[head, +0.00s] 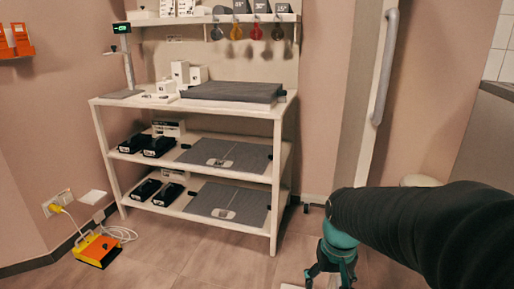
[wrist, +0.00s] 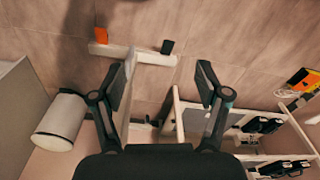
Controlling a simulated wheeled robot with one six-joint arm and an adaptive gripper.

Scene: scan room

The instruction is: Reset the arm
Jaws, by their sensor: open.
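My arm, in a black sleeve, comes in from the right of the head view and ends in my gripper (head: 330,268), low at the bottom edge, in front of the shelf unit's right side. In the wrist view my gripper (wrist: 162,85) has its two fingers spread wide with nothing between the tips. Floor and part of a white shelf unit show beyond the fingers. The gripper's lower end is partly cut off in the head view.
A white shelf unit (head: 188,107) holds scales and boxes. An orange-yellow device (head: 97,249) sits on the floor at left. A white bar with an orange block (wrist: 101,35) and a black block (wrist: 167,47) shows beyond the fingers. A white cylinder (wrist: 60,122) stands left.

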